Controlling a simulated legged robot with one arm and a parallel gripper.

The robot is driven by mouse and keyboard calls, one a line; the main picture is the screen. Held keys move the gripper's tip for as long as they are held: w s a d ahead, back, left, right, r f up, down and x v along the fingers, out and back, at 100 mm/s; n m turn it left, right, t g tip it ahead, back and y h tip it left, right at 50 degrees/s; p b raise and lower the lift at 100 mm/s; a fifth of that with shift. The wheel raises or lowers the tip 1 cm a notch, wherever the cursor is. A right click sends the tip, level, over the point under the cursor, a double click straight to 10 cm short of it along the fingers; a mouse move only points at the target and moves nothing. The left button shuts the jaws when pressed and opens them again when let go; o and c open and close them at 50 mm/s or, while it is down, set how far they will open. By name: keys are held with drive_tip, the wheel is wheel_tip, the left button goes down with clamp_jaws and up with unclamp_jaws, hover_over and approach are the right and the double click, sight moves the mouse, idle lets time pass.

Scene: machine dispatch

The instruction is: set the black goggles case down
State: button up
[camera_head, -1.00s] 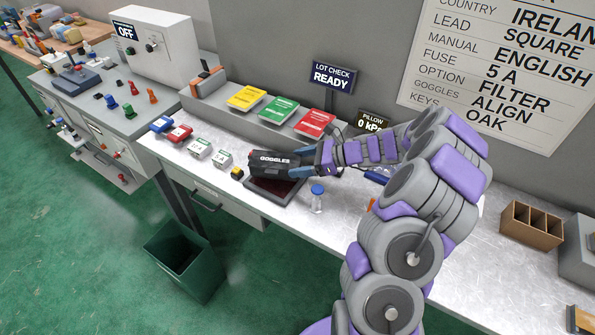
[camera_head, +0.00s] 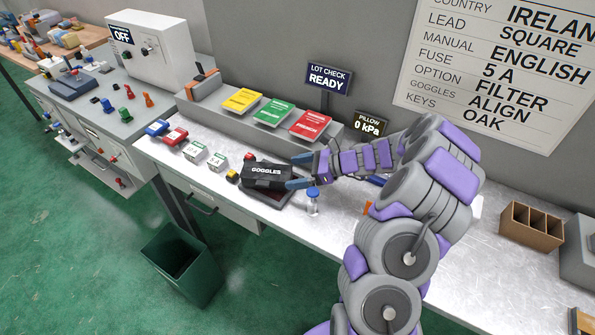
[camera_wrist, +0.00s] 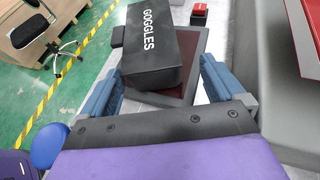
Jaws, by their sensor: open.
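The black goggles case (camera_head: 266,174), with GOGGLES in white on it, rests on a dark red-topped pad (camera_head: 273,197) on the workbench. In the wrist view the case (camera_wrist: 158,48) lies just ahead of my gripper, and the pad (camera_wrist: 192,91) shows beneath and beside it. My gripper (camera_head: 296,171) has its blue fingers spread at the right end of the case. In the wrist view the fingers of my gripper (camera_wrist: 164,85) stand wide apart, with gaps between them and the sides of the case.
A small blue-capped vial (camera_head: 313,203) stands close beside my gripper. A yellow button (camera_head: 232,176) sits left of the pad. Yellow, green and red cards (camera_head: 274,111) lie on the ledge behind. A green bin (camera_head: 183,262) stands on the floor. The bench is clear front right.

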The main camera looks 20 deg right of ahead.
drive_tip(key=shift+a+r, duration=0.15)
drive_tip(key=shift+a, duration=0.5)
drive_tip(key=p+v, duration=0.3)
drive_tip(key=v, duration=0.8)
drive_tip(key=s+a+r+n+g+h, duration=0.1)
drive_tip(key=s+a+r+n+g, duration=0.3)
drive_tip(key=a, duration=0.3)
drive_tip(key=s+a+r+n+g+h, duration=0.1)
drive_tip(key=s+a+r+n, duration=0.3)
drive_tip(key=a, duration=0.3)
drive_tip(key=s+a+r+n+g+h, duration=0.1)
drive_tip(key=s+a+r+n+g, duration=0.25)
drive_tip(key=a+n, duration=0.3)
drive_tip(key=s+d+n+h, duration=0.1)
drive_tip(key=s+n+h, duration=0.7)
drive_tip(key=s, duration=1.4)
drive_tip(key=shift+s+n, duration=0.35)
drive_tip(key=shift+n, duration=0.6)
drive_tip(key=shift+r+g, duration=0.15)
drive_tip(key=shift+g, duration=0.1)
